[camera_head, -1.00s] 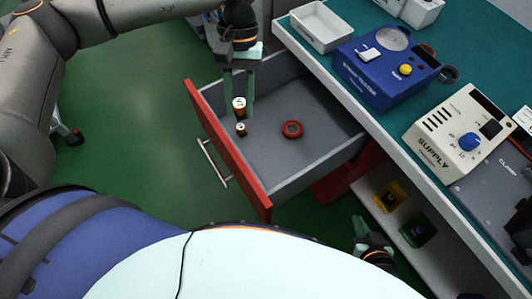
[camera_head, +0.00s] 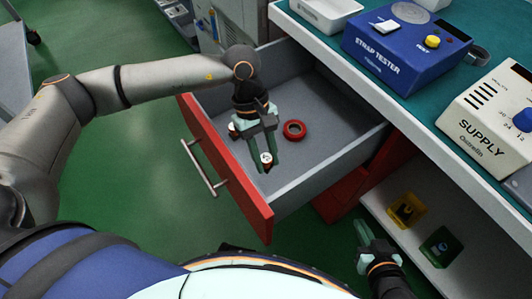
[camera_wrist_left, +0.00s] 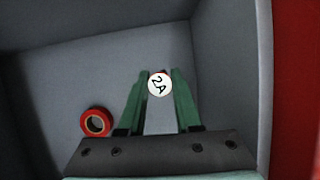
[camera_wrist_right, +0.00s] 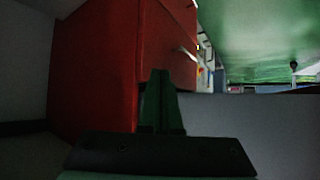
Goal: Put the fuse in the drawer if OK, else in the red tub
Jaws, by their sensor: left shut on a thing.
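My left gripper (camera_head: 266,152) points down inside the open drawer (camera_head: 345,137). It is shut on the fuse (camera_head: 266,158), whose round white end shows between the fingertips. In the left wrist view the fuse (camera_wrist_left: 159,84) reads "2A". I cannot tell whether the fuse touches the drawer floor. The drawer has a red front and grey inside. My right gripper (camera_head: 364,232) is shut and empty beside the shelf, low on the right; its fingers (camera_wrist_right: 161,95) meet in the right wrist view. I see no red tub.
A red tape roll (camera_head: 294,129) lies in the drawer. A small object (camera_head: 233,130), partly hidden, is by the drawer front. A blue strap tester (camera_head: 395,50) and a supply box (camera_head: 490,120) stand on the bench. Yellow (camera_head: 407,208) and green (camera_head: 440,246) bins sit on the shelf below.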

